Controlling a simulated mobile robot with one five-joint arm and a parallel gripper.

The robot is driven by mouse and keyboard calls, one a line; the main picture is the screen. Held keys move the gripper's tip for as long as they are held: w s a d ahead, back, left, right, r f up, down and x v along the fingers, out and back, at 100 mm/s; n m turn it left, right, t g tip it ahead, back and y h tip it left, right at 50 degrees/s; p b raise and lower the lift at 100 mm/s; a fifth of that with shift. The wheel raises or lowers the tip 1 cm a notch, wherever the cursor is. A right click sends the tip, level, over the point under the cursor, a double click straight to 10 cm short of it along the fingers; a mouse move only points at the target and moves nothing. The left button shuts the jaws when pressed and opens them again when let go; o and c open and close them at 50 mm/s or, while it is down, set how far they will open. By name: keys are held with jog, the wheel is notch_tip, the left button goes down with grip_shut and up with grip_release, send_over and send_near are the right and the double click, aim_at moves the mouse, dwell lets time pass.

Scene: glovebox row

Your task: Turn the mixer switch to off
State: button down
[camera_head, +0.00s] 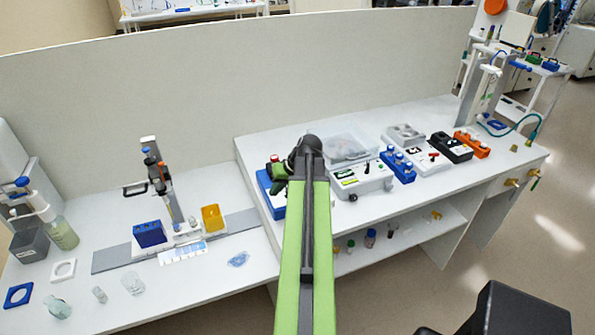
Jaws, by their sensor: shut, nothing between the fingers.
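My gripper (279,174) is shut and empty, small in the picture, at the end of my green arm. It is over or beside a blue device (265,186) on the raised bench; I cannot tell if they touch. My arm and gripper hide much of this device. A small red part (274,158) shows by the gripper. Just right of my arm stands a white device (362,179) with a green label and dark knobs. Which device is the mixer, and how its switch stands, I cannot tell.
Right along the bench are a clear lidded box (348,146), a blue block with several knobs (398,166), a black unit (452,147) and an orange one (472,143).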

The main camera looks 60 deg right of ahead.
jog(key=s+d+r+m+t+h+p, duration=0.2)
jog(key=s+d+r, duration=0.3)
jog(key=s+d, duration=0.65)
jog(key=b+x, duration=0.6)
jog(key=s+b+x, duration=0.1)
jog(key=b+x, duration=0.2)
jog(key=x, duration=0.1)
jog(key=shift+a+f, duration=0.4)
jog(key=shift+w+a+r+p, duration=0.25)
jog(key=shift+w+a, duration=0.35)
jog(key=shift+w, duration=0.3)
jog(key=shift+w+a+r+p, duration=0.25)
jog(key=shift+w+a, duration=0.35)
jog(key=shift+w, duration=0.25)
